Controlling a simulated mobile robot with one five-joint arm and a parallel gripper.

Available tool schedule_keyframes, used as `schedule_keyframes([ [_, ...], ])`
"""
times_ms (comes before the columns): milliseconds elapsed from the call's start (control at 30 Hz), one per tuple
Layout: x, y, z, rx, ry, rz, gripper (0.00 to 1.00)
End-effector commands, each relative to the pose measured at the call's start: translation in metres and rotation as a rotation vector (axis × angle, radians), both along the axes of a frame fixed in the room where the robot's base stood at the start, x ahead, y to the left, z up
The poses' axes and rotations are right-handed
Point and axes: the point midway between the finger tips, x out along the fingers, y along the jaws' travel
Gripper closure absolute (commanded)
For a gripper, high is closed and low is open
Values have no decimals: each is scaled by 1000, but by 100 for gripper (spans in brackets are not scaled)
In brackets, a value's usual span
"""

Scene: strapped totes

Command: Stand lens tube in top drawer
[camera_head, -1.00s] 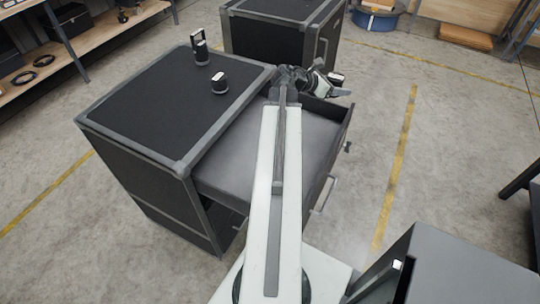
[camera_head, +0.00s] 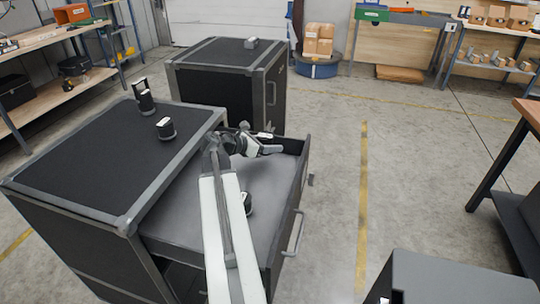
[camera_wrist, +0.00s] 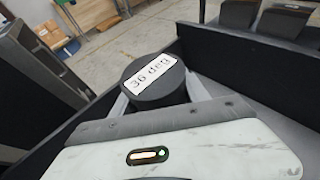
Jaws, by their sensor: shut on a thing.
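The lens tube, a black cylinder with a white "36 deg" label on its top (camera_wrist: 152,77), is between the fingers of my gripper (camera_wrist: 155,98) in the wrist view. In the head view my gripper (camera_head: 266,148) is at the far end of the open top drawer (camera_head: 165,232), and a white label shows just behind it. The tube's label faces up, towards the wrist camera. The tube's lower part is hidden, so I cannot tell whether it touches the drawer floor. A small dark object (camera_head: 247,204) stands in the drawer beside my arm.
Two black items with white labels, a taller one (camera_head: 145,98) and a shorter one (camera_head: 166,129), stand on the cabinet top. A second black cabinet (camera_head: 225,57) stands behind. A grey box (camera_head: 460,283) is at the lower right. Open floor lies right of the drawer.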

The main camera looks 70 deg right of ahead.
Motion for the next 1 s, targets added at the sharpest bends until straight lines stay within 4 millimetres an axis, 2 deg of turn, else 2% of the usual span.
schedule_keyframes([
  [33,0,0,-14,0,0,0,100],
  [167,0,0,-35,0,0,1,100],
  [433,1,0,-32,-1,1,1,100],
  [933,1,0,-44,-1,1,2,100],
  [967,1,0,-44,0,0,2,39],
  [1000,1,0,-44,0,0,2,28],
])
